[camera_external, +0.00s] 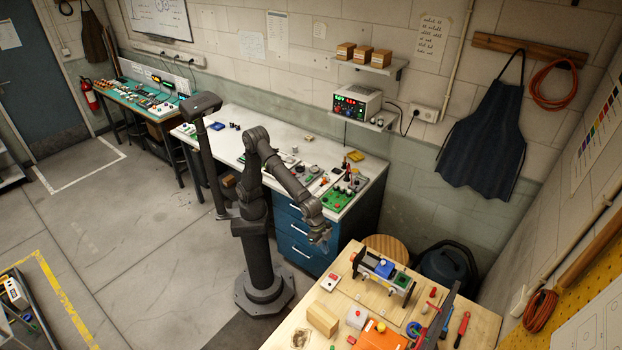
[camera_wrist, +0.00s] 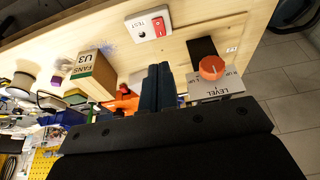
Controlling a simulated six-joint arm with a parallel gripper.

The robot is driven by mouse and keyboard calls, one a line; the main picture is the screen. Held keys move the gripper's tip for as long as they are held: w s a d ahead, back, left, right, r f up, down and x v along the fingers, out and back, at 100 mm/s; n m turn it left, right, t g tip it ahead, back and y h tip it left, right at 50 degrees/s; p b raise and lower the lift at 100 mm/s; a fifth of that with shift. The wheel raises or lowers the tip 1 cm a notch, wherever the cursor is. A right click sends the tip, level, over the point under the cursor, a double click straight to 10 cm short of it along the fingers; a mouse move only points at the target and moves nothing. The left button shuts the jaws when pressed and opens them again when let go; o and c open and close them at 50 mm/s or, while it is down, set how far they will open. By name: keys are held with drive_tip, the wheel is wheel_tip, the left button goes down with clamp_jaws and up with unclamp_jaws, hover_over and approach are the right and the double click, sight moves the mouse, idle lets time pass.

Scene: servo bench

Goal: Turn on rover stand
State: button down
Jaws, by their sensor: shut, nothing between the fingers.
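My gripper (camera_external: 322,240) hangs in the air beside the near wooden bench in the external view. In the wrist view its dark fingers (camera_wrist: 158,88) are together, with nothing between them. A white switch plate labelled TEST (camera_wrist: 145,27) with a red rocker lies on the bench beyond the fingers, apart from them. It appears to be the small red-and-white plate (camera_external: 330,282) in the external view. A grey block labelled LEVEL (camera_wrist: 214,85) carries an orange knob (camera_wrist: 212,67), right of the fingers. No label reading rover stand is legible, so I cannot tell which object it is.
A box labelled FANS U3 (camera_wrist: 93,72) stands left of the fingers. On the wooden bench (camera_external: 290,330) are a frame with blue and green blocks (camera_external: 384,272), a wooden block (camera_external: 322,320) and an orange item (camera_external: 378,337). A white workbench (camera_external: 235,143) stands behind my arm.

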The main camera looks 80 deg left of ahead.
sight(336, 277)
drive_tip(key=shift+w+d+r, duration=0.2)
drive_tip(key=shift+w+d, duration=0.3)
drive_tip(key=shift+w, duration=0.05)
drive_tip(key=x, duration=1.4)
drive_tip(key=shift+s+a+f, duration=0.1)
drive_tip(key=shift+s+a, duration=0.15)
drive_tip(key=shift+a, duration=0.05)
drive_tip(key=shift+f, duration=0.25)
drive_tip(key=shift+s+a, duration=0.55)
